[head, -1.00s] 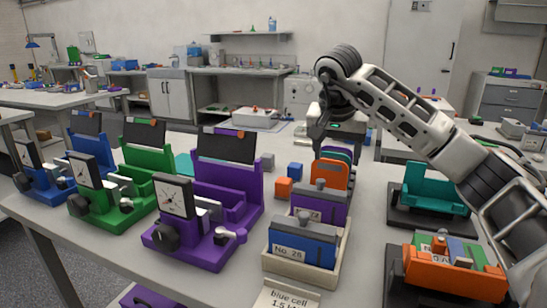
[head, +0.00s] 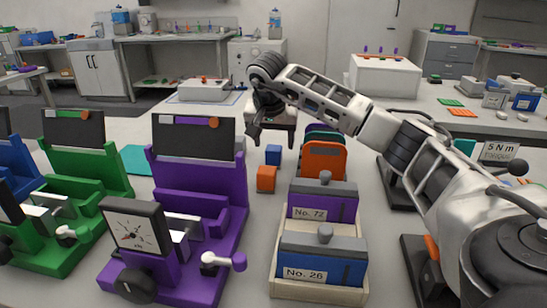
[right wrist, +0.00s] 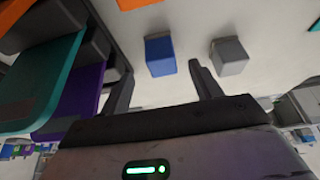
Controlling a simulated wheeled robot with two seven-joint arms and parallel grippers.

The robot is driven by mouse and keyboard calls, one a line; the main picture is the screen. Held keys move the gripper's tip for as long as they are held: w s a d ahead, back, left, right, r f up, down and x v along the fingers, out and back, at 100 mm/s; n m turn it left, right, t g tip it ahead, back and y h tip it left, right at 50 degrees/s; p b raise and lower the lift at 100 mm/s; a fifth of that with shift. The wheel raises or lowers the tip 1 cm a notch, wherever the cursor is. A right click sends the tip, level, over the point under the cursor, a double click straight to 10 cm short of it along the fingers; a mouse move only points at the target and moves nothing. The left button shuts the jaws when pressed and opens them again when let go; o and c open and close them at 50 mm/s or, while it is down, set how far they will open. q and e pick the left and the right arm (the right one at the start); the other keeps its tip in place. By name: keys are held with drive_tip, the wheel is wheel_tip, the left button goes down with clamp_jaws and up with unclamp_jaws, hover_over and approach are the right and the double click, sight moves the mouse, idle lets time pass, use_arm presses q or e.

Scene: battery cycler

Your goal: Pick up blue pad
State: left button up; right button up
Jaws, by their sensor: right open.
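The blue pad (head: 273,154) is a small blue block on the table, behind an orange block (head: 266,178) and right of the tall purple fixture. My right gripper (head: 272,137) is open and empty, above and close to the blue pad in the head view. In the right wrist view the blue pad (right wrist: 160,56) shows beyond and between the two fingertips (right wrist: 163,72), apart from them. A grey block (right wrist: 230,57) lies to its right there, near the right finger. My left gripper is not in view.
A rack (head: 276,262) with cells No. 72 and No. 26 stands in front. Orange, teal and purple upright pieces (head: 324,161) are close to the right of the blue pad. Purple (head: 193,190) and green (head: 88,180) fixtures stand left. A teal sheet (head: 136,158) lies between them.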

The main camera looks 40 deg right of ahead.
sight(274, 148)
drive_tip(key=shift+x, duration=2.95)
drive_tip(key=shift+w+r, duration=0.1)
drive_tip(key=c, duration=1.1)
